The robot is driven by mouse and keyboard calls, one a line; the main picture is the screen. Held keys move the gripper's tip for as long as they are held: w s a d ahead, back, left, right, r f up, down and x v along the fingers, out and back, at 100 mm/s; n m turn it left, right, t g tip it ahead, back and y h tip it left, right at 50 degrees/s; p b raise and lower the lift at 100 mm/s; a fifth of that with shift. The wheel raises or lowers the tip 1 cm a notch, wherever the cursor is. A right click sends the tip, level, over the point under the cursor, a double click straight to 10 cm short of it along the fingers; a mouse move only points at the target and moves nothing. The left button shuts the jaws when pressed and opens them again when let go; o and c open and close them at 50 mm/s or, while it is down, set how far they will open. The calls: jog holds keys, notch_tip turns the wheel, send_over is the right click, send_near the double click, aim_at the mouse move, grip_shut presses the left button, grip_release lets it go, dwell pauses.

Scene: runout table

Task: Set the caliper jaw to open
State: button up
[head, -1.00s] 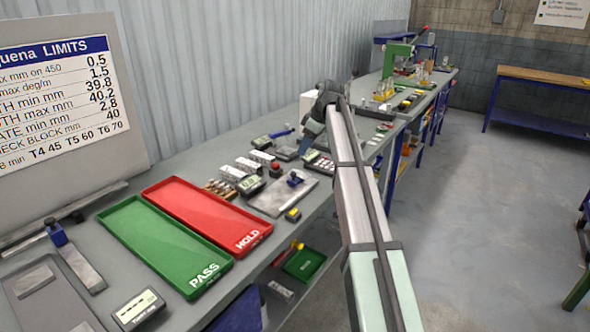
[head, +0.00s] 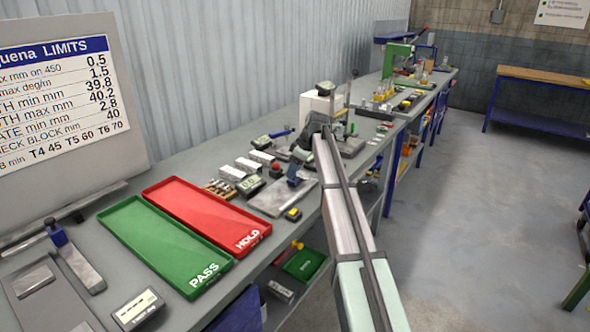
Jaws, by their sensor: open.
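A grey steel plate (head: 268,203) lies on the bench to the right of the red tray, with a small blue piece (head: 293,176) standing on it. This may be the caliper and its jaw; the picture is too small to tell. My gripper (head: 297,165) is low over the far part of this plate, close to the blue piece. It is open, but its fingertips are small and partly merge with the things behind. I cannot tell whether it touches the blue piece.
The green PASS tray (head: 150,252) and red HOLD tray (head: 190,206) lie on the near bench. Small display boxes (head: 138,309), white blocks (head: 233,173) and a yellow-black item (head: 293,214) crowd the bench. A white box (head: 318,104) stands behind my arm.

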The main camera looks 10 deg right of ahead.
jog(key=shift+c, duration=0.3)
grip_shut()
dwell(0.3)
